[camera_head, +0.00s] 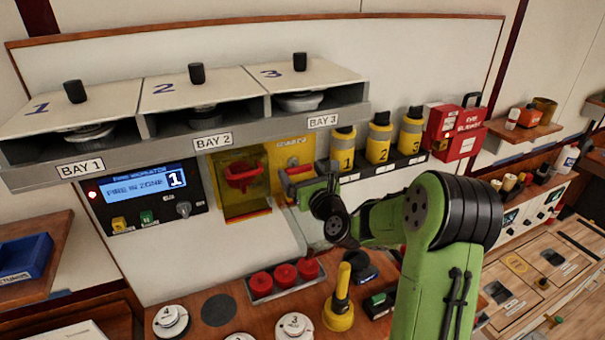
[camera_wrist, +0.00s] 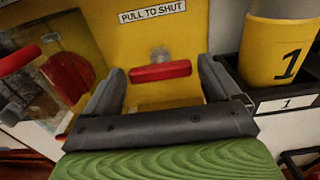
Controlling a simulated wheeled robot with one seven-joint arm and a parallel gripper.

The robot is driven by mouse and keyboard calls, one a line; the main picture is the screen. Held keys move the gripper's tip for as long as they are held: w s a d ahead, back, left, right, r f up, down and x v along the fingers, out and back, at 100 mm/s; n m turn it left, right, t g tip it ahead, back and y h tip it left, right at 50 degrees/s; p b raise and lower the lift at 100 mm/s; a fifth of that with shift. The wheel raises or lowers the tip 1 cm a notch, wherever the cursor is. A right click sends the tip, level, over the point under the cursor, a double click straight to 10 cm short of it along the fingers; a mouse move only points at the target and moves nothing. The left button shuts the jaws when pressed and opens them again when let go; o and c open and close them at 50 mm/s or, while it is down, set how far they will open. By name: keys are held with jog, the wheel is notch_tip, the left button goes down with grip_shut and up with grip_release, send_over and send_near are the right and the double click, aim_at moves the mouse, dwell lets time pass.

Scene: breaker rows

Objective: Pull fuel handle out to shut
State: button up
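The fuel handle is a red horizontal bar (camera_wrist: 160,72) on a yellow panel (camera_wrist: 190,35), below a "PULL TO SHUT" label. In the head view the red bar (camera_head: 299,170) shows just above my gripper, partly hidden by it. My gripper (camera_wrist: 163,66) is open in the wrist view, with one finger to the left of the bar and one to the right. Gaps show between the bar's ends and both fingers. In the head view my gripper (camera_head: 305,188) is in front of the yellow panel; its fingers are partly hidden by my wrist.
A red handle behind a clear yellowish cover (camera_head: 243,178) is left of the panel. Yellow bottle 1 (camera_head: 343,150) stands close on the right, in a dark rack. Red caps (camera_head: 285,275) and a yellow torch-like object (camera_head: 340,308) stand on the counter below. The bay shelf (camera_head: 212,140) overhangs above.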

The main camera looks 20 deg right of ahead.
aim_at(300, 172)
jog(key=c, duration=1.2)
jog(key=shift+s+f+b, duration=0.15)
jog(key=shift+s+b, duration=0.2)
jog(key=shift+s, duration=0.1)
jog(key=shift+s+b, duration=0.6)
jog(key=shift+s, duration=1.1)
jog(key=o, duration=1.2)
jog(key=shift+o, duration=1.3)
jog(key=shift+s, duration=0.15)
